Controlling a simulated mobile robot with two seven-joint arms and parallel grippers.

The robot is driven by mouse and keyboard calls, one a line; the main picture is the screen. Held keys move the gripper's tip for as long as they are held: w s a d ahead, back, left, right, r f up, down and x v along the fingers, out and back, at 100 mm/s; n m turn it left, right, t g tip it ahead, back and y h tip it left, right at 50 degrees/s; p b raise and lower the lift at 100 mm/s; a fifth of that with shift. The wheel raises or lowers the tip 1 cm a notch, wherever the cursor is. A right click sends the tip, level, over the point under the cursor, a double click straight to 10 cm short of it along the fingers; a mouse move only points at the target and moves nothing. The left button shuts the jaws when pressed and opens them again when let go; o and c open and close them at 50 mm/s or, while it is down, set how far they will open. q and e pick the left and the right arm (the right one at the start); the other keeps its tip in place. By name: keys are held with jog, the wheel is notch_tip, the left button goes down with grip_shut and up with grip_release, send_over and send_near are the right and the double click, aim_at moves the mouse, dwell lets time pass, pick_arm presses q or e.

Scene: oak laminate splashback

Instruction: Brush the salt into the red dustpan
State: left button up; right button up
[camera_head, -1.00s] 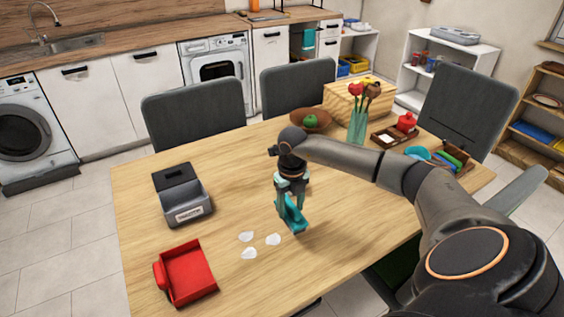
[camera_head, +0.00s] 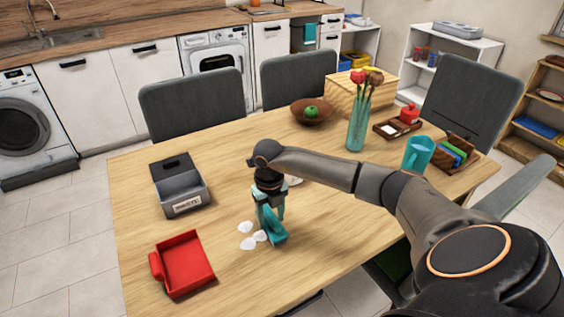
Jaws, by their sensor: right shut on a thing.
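The red dustpan (camera_head: 185,263) lies at the front left of the table. The salt (camera_head: 246,227) lies in several small white heaps to the right of the dustpan. My right gripper (camera_head: 269,214) is shut on a teal brush (camera_head: 273,234) and holds it low at the right side of the salt. The brush is beside the rightmost heap (camera_head: 260,236), and I cannot tell whether they touch. A strip of bare table separates the salt from the dustpan. My left gripper is not in view.
A grey open box with a label (camera_head: 181,190) stands behind the dustpan. A glass vase with flowers (camera_head: 357,130), a teal mug (camera_head: 417,155), a wooden bowl with a green fruit (camera_head: 311,112) and a tray (camera_head: 397,129) stand further back. Chairs surround the table.

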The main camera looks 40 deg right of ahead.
jog(key=w+a, duration=0.1)
jog(key=a, duration=0.5)
jog(key=w+a+b, duration=0.1)
jog(key=w+a, duration=0.1)
jog(key=a, duration=0.4)
jog(key=w+a+b, duration=0.1)
jog(key=w+a, duration=0.1)
jog(key=a, duration=0.3)
jog(key=shift+a, duration=0.4)
jog(key=r+p, duration=0.1)
jog(key=d+r+p, duration=0.1)
jog(key=r+p, duration=0.1)
jog(key=shift+s+r, duration=0.2)
jog(key=shift+d+r+p, duration=0.1)
jog(key=shift+r+p, duration=0.5)
jog(key=shift+r, duration=0.05)
jog(key=shift+s, duration=0.1)
